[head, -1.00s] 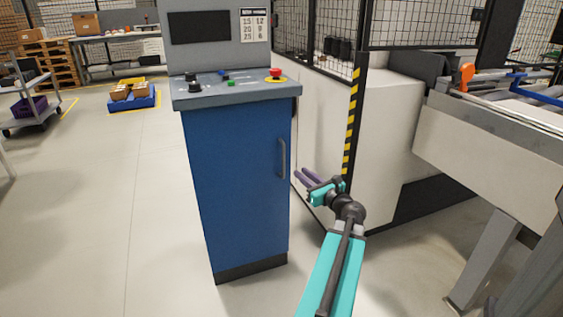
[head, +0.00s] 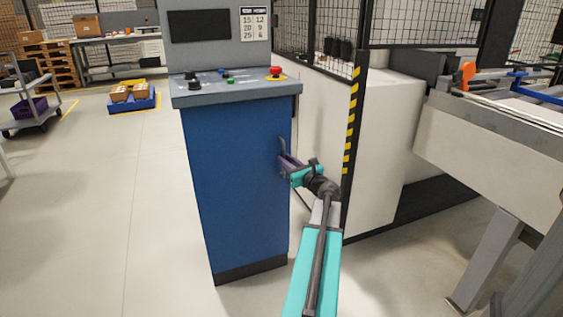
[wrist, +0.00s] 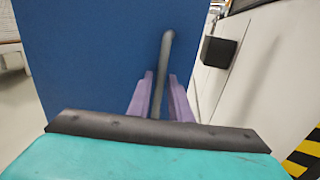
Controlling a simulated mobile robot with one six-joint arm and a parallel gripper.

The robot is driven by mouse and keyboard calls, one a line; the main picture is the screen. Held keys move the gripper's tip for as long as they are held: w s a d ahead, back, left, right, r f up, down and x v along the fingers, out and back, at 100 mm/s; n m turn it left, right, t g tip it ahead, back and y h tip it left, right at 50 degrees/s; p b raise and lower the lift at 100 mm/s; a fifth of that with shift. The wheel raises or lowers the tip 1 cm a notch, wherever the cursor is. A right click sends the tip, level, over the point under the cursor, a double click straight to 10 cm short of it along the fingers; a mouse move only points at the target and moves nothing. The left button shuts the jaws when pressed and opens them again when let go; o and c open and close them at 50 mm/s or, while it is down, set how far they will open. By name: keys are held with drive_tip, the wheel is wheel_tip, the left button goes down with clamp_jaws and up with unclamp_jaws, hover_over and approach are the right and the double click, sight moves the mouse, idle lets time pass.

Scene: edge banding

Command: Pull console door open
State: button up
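The console door (head: 235,190) is a blue panel below the sloped control top, and it looks shut. Its grey vertical bar handle (head: 282,147) is near the door's right edge; its lower part is hidden behind my gripper. My gripper (head: 284,163) is at the handle, coming from the lower right. In the wrist view, the handle (wrist: 163,75) runs down between the two purple fingers of my gripper (wrist: 160,97). The fingers are apart, with a visible gap on either side of the bar. The blue door (wrist: 90,60) fills the background there.
A red emergency button (head: 275,71) sits on the console top. A black-and-yellow striped post (head: 353,120) and white machine housing (head: 385,140) stand close to the right of the console. The floor left of the console is clear up to a blue tray (head: 132,100).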

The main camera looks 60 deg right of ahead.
drive_tip(key=shift+x, duration=1.15)
clamp_jaws()
